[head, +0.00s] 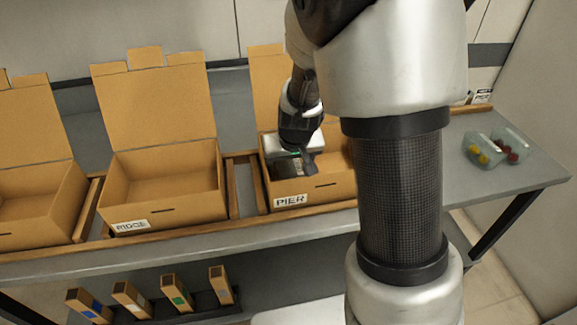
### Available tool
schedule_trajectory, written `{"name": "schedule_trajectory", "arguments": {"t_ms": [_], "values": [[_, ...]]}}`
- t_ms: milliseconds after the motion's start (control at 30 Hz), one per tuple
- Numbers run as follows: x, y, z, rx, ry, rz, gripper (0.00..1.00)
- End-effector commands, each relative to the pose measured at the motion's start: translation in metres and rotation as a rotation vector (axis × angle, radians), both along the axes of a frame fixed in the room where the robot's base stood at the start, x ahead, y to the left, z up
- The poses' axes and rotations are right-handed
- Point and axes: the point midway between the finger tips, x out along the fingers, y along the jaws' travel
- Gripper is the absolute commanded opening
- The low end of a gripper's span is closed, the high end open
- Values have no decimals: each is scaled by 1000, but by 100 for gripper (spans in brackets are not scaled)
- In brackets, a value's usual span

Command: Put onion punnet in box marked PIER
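The box marked PIER (325,190) stands open on the conveyor, its label on the front wall and its lid raised at the back. My gripper (296,163) points down inside this box, towards its left side. A pale, clear-looking container with a bit of green (283,142) shows beside and behind my gripper, in or just above the box. It may be the onion punnet, but its contents are hidden. I cannot tell whether my fingers are closed on it or whether it rests on the box floor. My arm covers the right part of the box.
An open, empty box marked RIDGE (160,205) stands to the left, with another open box (40,215) beyond it. Two clear punnets, with yellow (477,153) and red (511,150) contents, sit on the right table end. Several narrow cartons (175,292) stand on a lower shelf.

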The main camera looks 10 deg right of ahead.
Motion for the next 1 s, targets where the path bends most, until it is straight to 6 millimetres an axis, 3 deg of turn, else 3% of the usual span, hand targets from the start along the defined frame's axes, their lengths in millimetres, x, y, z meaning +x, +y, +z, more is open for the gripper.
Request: {"name": "schedule_trajectory", "arguments": {"t_ms": [267, 700, 1000], "values": [[-2, 1, 12, 1, -3, 1, 65], [-36, 1, 95, 1, -3, 3, 65], [-52, 0, 123, 15, -5, -1, 65]]}}
